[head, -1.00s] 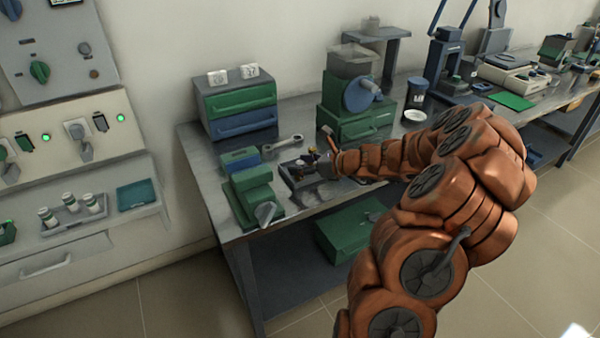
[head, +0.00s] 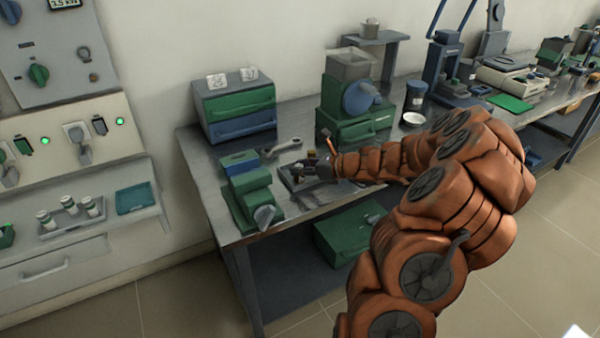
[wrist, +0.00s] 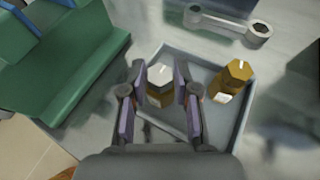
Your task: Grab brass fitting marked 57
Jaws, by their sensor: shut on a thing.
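A grey shallow tray (wrist: 243,122) holds two brass fittings in the wrist view. My gripper (wrist: 160,88) is shut on one brass fitting (wrist: 160,76), with a finger on each side; its top face looks pale. A second hexagonal brass fitting (wrist: 234,78) stands to the right, apart from the fingers. No number can be read on either fitting. In the head view my gripper (head: 318,169) is over the tray (head: 289,184) on the bench, and it partly hides the fittings.
A wrench (head: 283,148) lies behind the tray. A green device (head: 250,195) stands close on the left, and a green grinder-like machine (head: 350,105) stands behind. Drawer boxes (head: 237,110) are at the back left. The bench's front edge is near.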

